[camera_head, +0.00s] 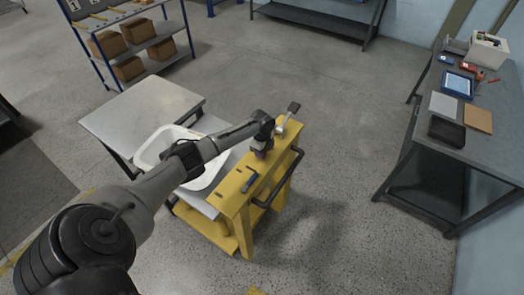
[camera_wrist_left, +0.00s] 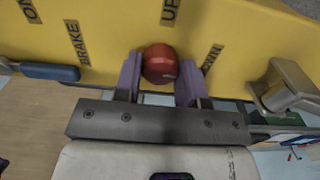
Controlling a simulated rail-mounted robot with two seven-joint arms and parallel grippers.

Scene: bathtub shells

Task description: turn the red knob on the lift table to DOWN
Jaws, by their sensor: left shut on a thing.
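The red knob (camera_wrist_left: 158,62) sits on the yellow panel (camera_wrist_left: 110,20) of the lift table, between the two fingers of my left gripper (camera_wrist_left: 160,80), which is shut on it. The label UP (camera_wrist_left: 170,12) is above the knob. To its right a label ending in WN (camera_wrist_left: 212,58) is partly covered by a finger. Which way the knob points I cannot tell. In the head view my left gripper (camera_head: 262,150) is at the yellow end of the lift table (camera_head: 232,200); the knob is hidden there. My right gripper is not in view.
A blue lever (camera_wrist_left: 50,72) is left of the knob near the BRAKE label (camera_wrist_left: 78,42); a grey metal lever (camera_wrist_left: 290,88) is to the right. A white tub shell (camera_head: 148,158) lies behind the panel. A black push bar (camera_head: 282,180) runs along the table's right side. A workbench (camera_head: 440,165) stands far right.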

